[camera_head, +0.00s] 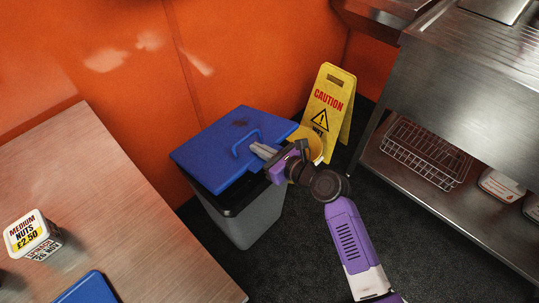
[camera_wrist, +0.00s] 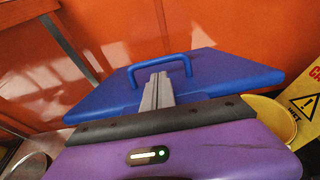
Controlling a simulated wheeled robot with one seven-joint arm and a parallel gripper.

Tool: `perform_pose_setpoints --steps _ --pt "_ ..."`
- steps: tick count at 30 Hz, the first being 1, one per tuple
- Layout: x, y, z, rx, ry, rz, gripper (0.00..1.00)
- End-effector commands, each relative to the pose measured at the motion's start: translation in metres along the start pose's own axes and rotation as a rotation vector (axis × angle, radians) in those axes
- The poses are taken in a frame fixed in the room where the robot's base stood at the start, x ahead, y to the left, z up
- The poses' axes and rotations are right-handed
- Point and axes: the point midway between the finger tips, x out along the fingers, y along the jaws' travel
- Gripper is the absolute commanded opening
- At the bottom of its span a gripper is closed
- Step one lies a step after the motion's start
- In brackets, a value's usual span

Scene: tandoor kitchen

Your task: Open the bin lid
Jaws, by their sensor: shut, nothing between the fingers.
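The bin (camera_head: 243,216) is a grey box with a dark rim, standing on the floor against the orange wall. Its blue lid (camera_head: 205,150) lies over the top and looks tilted and offset, with the dark rim showing below its front edge. A blue loop handle (camera_head: 242,147) stands up from the lid. My gripper (camera_head: 256,150) is shut and empty, with its fingertips close to the handle. In the wrist view the lid (camera_wrist: 235,72) spans the middle and the grey fingers (camera_wrist: 158,85) point at the handle (camera_wrist: 160,64). Whether they touch it I cannot tell.
A yellow caution sign (camera_head: 325,105) and a yellow bucket (camera_head: 313,148) stand right of the bin. A wooden table (camera_head: 110,200) is at left with a nuts tub (camera_head: 34,234). A steel counter (camera_head: 470,80) with a lower shelf is at right. Dark floor is clear in front.

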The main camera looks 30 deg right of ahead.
Motion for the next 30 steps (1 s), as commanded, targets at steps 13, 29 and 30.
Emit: perform_pose_setpoints --steps 13,29,30 --pt "0.022 0.000 0.000 -0.001 0.000 0.000 0.00" --pt "0.022 0.000 0.016 -0.001 0.031 0.001 0.00" --pt "0.022 0.000 0.019 -0.001 0.038 0.001 0.00"
